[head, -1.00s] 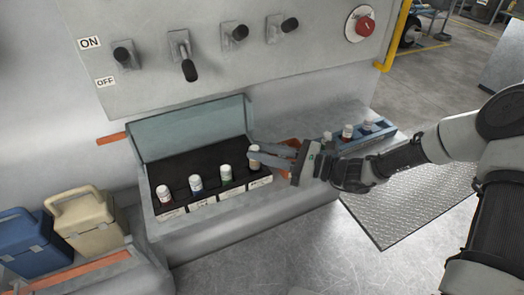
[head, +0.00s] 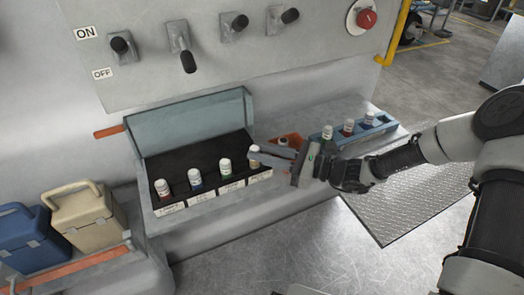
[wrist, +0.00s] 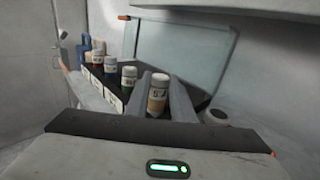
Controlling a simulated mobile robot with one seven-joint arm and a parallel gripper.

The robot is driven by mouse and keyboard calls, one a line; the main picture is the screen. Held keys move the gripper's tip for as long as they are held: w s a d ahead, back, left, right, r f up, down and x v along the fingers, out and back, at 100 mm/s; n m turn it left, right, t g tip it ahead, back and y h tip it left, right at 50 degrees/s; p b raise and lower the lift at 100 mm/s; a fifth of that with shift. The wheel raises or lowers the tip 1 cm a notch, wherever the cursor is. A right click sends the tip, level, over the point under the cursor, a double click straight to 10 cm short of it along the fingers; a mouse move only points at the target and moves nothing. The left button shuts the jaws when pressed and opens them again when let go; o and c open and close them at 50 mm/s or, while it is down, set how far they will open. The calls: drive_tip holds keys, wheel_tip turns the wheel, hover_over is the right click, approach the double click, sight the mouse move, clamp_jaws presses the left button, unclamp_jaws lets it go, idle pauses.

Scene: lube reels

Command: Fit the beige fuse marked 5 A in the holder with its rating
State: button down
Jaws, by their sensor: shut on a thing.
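The beige fuse (head: 254,154), with a white cap, is upright at the right end of the row in the open fuse box (head: 144,200). It also shows in the wrist view (wrist: 157,95), with a mark that looks like 5 A. My gripper (head: 258,156) reaches in from the right and is shut on this fuse, one finger on each side.
Red (head: 163,190), blue (head: 196,181) and green (head: 226,172) fuses stand upright left of it, close to my gripper. The box's lid (head: 190,125) stands open behind. A blue rack (head: 385,125) with more fuses and an orange container (head: 291,138) are to the right.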

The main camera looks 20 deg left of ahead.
drive_tip(key=shift+f+b, duration=0.35)
drive_tip(key=shift+f, duration=0.35)
drive_tip(key=c, duration=1.4)
unclamp_jaws()
drive_tip(key=shift+c, duration=0.2)
drive_tip(key=d+p, duration=0.2)
drive_tip(key=d, duration=1.5)
drive_tip(key=shift+d, duration=0.2)
